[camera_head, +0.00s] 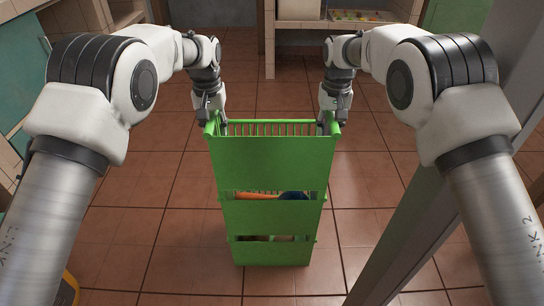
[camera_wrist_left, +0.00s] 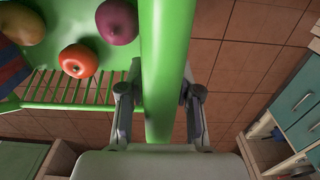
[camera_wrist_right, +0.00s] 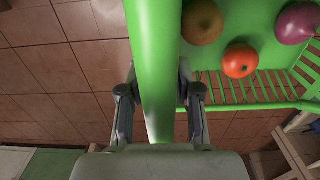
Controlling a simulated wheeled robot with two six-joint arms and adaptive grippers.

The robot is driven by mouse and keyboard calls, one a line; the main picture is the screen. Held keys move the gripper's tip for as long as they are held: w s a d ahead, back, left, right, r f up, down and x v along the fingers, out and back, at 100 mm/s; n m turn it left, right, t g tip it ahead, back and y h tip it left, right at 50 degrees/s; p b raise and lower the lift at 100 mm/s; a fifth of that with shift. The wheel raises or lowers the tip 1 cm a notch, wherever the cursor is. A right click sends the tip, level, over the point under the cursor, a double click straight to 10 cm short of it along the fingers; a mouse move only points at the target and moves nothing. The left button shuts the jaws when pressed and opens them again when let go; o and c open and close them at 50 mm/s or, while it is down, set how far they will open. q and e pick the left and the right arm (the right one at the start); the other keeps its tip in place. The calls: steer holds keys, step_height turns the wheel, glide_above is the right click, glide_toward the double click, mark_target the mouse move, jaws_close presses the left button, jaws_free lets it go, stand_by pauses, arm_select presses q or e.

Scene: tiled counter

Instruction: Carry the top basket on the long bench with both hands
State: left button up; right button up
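The green top basket (camera_head: 275,153) sits at the top of a stack of similar green baskets in the head view. Its side rims show in the left wrist view (camera_wrist_left: 168,40) and the right wrist view (camera_wrist_right: 152,40). My left gripper (camera_head: 217,121) straddles the left rim, its fingers close against both sides. My right gripper (camera_head: 329,121) does the same on the right rim. Both look shut on the rims, though the fingertips are partly hidden. Inside the basket lie a red-orange fruit (camera_wrist_left: 78,61), a purple one (camera_wrist_left: 117,22) and a brownish one (camera_wrist_right: 202,22).
A middle basket (camera_head: 270,214) and a bottom basket (camera_head: 270,252) are below, with items partly visible. The tiled floor (camera_head: 165,215) around the stack is mostly clear. A grey post (camera_head: 440,195) slants at right. Shelving (camera_head: 330,28) stands at the back, and teal cabinets (camera_head: 22,65) at left.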

mark_target(213, 117)
arm_select(q)
jaws_close()
arm_select(e)
jaws_close()
arm_select(q)
steer(key=shift+r, duration=0.1)
arm_select(e)
steer(key=shift+r, duration=0.1)
